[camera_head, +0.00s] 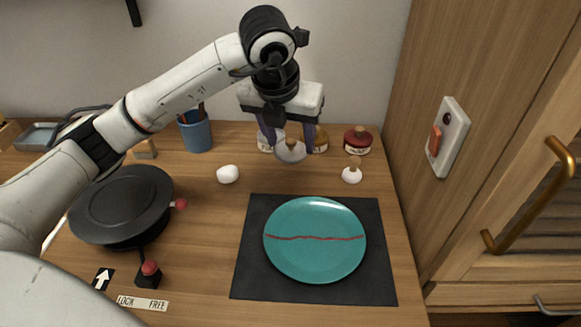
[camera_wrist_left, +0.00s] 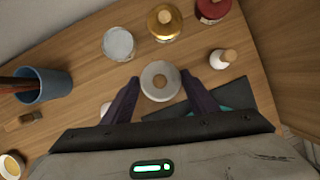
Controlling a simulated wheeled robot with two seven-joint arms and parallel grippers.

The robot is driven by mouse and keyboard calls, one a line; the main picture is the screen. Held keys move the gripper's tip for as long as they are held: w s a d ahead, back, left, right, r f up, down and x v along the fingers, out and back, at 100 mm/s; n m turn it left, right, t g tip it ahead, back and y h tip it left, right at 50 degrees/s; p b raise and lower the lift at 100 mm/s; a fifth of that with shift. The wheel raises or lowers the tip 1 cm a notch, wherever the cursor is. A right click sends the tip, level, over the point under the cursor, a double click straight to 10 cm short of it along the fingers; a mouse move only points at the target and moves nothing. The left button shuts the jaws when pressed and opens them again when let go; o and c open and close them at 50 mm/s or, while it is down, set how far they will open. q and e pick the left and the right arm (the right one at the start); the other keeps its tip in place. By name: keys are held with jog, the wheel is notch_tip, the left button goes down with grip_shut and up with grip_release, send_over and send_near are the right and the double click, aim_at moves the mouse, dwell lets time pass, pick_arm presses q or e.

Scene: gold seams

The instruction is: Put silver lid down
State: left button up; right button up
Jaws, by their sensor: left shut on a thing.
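My left gripper (camera_head: 292,150) is shut on the silver lid (camera_head: 288,155), a round pale disc with a wooden knob. It holds the lid above the back of the wooden worktop, in front of the jars. In the left wrist view the lid (camera_wrist_left: 150,88) sits between the two dark fingers of the left gripper (camera_wrist_left: 162,84). An open-looking jar with a silvery top (camera_wrist_left: 118,43) stands behind it; the gripper partly hides this jar (camera_head: 265,145) in the head view. My right gripper is not in view.
A gold-lidded jar (camera_wrist_left: 165,22) and red-lidded jar (camera_head: 357,143) stand at the back. A teal plate with a red seam (camera_head: 315,258) lies on a black mat (camera_head: 376,285). A white lump (camera_head: 228,174), wooden-handled white tool (camera_head: 352,175), blue cup (camera_head: 196,134) and black turntable (camera_head: 122,205) surround clear worktop.

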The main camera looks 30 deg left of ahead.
pick_arm(q)
jog(key=shift+f, duration=3.35)
jog(key=shift+f, duration=0.1)
jog(key=o, duration=1)
jog(key=v, duration=1.2)
jog(key=shift+d, duration=0.1)
